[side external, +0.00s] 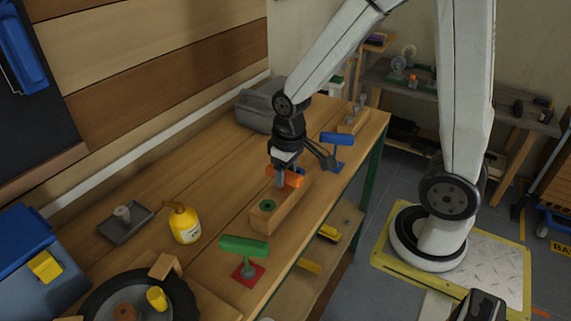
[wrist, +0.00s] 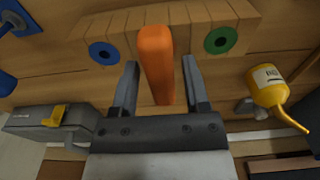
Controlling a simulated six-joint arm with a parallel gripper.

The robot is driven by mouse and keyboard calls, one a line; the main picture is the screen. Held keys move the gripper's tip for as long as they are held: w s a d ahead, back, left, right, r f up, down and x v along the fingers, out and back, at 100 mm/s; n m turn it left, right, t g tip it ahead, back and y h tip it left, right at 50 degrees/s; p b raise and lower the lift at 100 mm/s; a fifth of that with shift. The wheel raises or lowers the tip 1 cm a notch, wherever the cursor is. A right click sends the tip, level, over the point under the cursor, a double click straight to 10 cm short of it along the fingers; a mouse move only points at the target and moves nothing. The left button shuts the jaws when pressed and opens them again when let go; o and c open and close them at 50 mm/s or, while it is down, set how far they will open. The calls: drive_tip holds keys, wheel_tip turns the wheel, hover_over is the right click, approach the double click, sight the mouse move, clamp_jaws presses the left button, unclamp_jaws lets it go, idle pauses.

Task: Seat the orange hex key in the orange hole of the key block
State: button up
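The wooden key block (side external: 262,219) lies on the bench; it also shows in the wrist view (wrist: 188,18). A blue-ringed hole (wrist: 104,53) and a green-ringed hole (wrist: 220,41) sit at its ends. The orange hex key's handle (wrist: 157,62) lies over the block's middle, between the two rings, and shows under my gripper in the side view (side external: 292,178). Its shaft and the orange hole are hidden, so I cannot tell how deep it sits. My gripper (wrist: 158,78) is open, with its fingers apart on either side of the handle and visible gaps.
A green-handled key (side external: 243,247) stands on a red base nearer the camera. A blue-handled key (side external: 337,139) stands on a blue base behind the block. A yellow bottle (side external: 184,226) and a grey tray (side external: 126,223) are left. A grey toolbox (side external: 256,108) stands behind.

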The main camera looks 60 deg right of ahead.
drive_tip(key=shift+o, duration=0.6)
drive_tip(key=shift+r, duration=0.15)
drive_tip(key=shift+s+r, duration=0.15)
drive_tip(key=shift+r, duration=1.75)
drive_tip(key=shift+s+r, duration=0.1)
drive_tip(key=shift+r, duration=1.75)
